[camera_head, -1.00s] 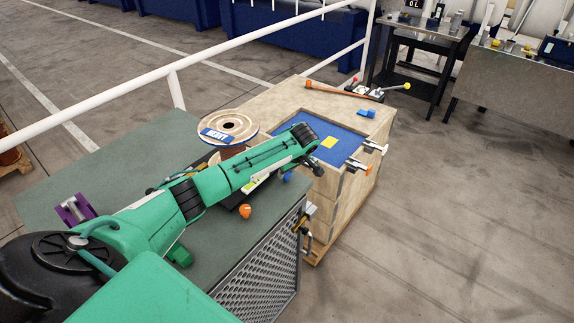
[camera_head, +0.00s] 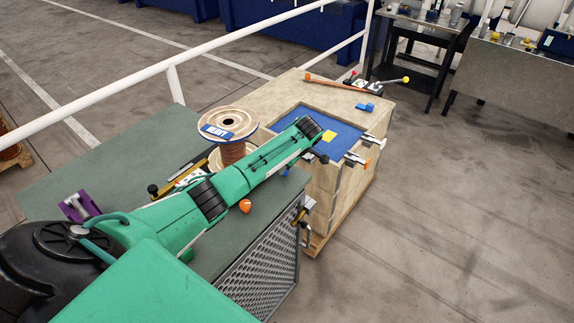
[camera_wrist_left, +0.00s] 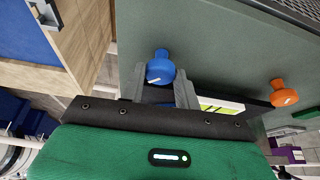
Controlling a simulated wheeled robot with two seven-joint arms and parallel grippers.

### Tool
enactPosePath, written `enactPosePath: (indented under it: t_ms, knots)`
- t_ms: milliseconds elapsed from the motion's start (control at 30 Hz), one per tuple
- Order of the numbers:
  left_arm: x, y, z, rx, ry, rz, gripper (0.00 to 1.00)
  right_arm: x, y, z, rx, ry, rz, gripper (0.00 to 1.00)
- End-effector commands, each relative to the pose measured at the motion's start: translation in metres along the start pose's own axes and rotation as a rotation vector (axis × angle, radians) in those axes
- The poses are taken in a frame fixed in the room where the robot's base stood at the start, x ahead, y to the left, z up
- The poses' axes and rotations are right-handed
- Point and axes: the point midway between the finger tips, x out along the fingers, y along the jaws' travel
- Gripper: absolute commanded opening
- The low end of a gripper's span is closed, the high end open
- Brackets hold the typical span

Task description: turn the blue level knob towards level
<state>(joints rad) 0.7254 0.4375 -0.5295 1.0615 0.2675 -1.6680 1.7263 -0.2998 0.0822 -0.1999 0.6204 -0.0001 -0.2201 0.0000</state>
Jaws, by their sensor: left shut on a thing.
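The blue level knob (camera_wrist_left: 160,68) stands near the top centre in the left wrist view. My left gripper (camera_wrist_left: 160,88) has its two grey fingers on either side of the knob and is shut on it. A small bit of the blue knob (camera_head: 286,172) shows below my green forearm in the head view, where the forearm hides the fingers. A dark block with a yellow-green and white label (camera_wrist_left: 222,104) lies beside the fingers in the wrist view. My right gripper is not in view.
An orange knob (camera_head: 245,206) stands on the green bench top (camera_head: 100,165). A spool marked HEAVY (camera_head: 229,124) stands behind my forearm. A wooden crate (camera_head: 275,98) with clamps adjoins the bench. A purple fixture (camera_head: 76,207) sits at left, and a white rail (camera_head: 110,88) runs behind.

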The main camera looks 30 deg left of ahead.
Motion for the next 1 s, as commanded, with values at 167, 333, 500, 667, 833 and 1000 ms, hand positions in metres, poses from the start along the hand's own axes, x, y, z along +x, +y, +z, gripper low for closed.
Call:
enactPosePath:
  t_ms: [167,333,500,667,833,1000]
  knots:
    - [0.0,0.0,-0.002,-0.001,0.003,0.001,0.4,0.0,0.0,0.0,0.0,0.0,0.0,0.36]
    - [0.0,0.0,-0.001,0.0,0.002,0.001,0.4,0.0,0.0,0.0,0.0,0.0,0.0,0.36]
    - [-0.004,0.001,0.0,0.0,0.001,0.003,0.4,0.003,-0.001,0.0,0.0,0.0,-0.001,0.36]
    - [-0.026,0.001,0.001,0.0,0.0,0.007,0.4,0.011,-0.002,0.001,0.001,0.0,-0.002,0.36]
    - [-0.067,0.002,0.002,-0.001,-0.001,0.008,0.4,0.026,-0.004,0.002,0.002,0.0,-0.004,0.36]
    - [-0.108,0.001,0.001,-0.001,-0.001,0.007,0.4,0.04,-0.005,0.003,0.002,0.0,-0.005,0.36]
